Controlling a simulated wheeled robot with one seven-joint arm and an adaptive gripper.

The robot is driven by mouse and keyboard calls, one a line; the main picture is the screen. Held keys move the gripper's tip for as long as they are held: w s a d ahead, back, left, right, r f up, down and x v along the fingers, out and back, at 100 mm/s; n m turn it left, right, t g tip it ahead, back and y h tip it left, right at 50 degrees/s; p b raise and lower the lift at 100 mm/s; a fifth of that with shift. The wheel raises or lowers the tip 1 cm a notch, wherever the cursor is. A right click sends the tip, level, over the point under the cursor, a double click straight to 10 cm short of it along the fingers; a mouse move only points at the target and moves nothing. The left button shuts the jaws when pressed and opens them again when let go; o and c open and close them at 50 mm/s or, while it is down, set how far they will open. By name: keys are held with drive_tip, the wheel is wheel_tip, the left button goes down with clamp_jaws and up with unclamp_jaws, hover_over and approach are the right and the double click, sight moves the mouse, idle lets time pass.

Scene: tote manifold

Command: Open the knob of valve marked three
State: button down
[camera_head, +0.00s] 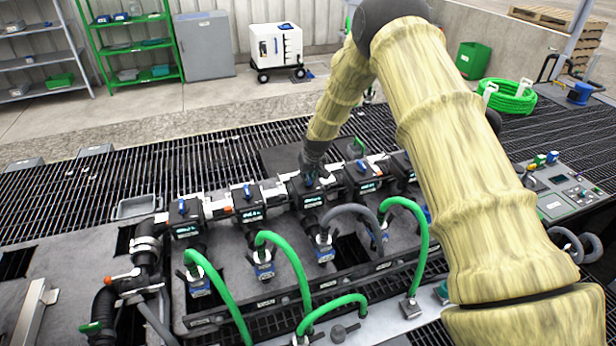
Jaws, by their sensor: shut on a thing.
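A row of dark valve blocks joined by silver pipe runs across the manifold. Each has a lit display, too small to read, and blue knobs show on top of several, such as the leftmost valve (183,216) and the second valve (248,202). My gripper (311,178) reaches down from above onto the third valve from the left (309,197). It is shut on that valve's knob, which the fingers mostly hide. The knob's turn angle cannot be made out. The fourth valve (362,180) stands close to the right of the gripper.
Green hoses (292,265) and a grey hose (352,212) arch in front of the valves. A control panel (565,187) stands at the right. My arm covers the right part of the manifold. A grey tray (134,207) lies behind at the left.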

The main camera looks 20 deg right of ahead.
drive_tip(key=shift+f, duration=0.1)
drive_tip(key=n+b, duration=0.1)
drive_tip(key=n+y+b, duration=0.1)
drive_tip(key=n+b, duration=0.2)
drive_tip(key=shift+w+d+f+y, duration=0.1)
drive_tip(key=shift+d+y, duration=0.2)
drive_tip(key=shift+y, duration=0.1)
drive_tip(key=n+g+b, duration=0.1)
drive_tip(key=n+b, duration=0.1)
drive_tip(key=n+y+b, duration=0.1)
drive_tip(key=n+b, duration=0.1)
drive_tip(key=n, duration=0.1)
drive_tip(key=shift+w+d+n+g+y+b, duration=0.2)
drive_tip(key=shift+n+g+y+b, duration=0.1)
drive_tip(key=shift+g+b, duration=0.1)
drive_tip(key=n+b, duration=0.1)
drive_tip(key=n, duration=0.1)
drive_tip(key=n+g+b, duration=0.1)
drive_tip(key=n+b, duration=0.1)
drive_tip(key=shift+w+n+g+y, duration=0.15)
drive_tip(key=shift+n+g+y, duration=0.15)
drive_tip(key=shift+y, duration=0.1)
drive_tip(key=shift+w+d+n+g+b, duration=0.15)
drive_tip(key=shift+n+g+b, duration=0.65)
drive_tip(key=shift+n, duration=0.8)
drive_tip(key=shift+r+n, duration=0.2)
drive_tip(key=shift+n, duration=0.1)
drive_tip(key=c, duration=1.5)
unclamp_jaws()
drive_tip(key=shift+o, duration=0.2)
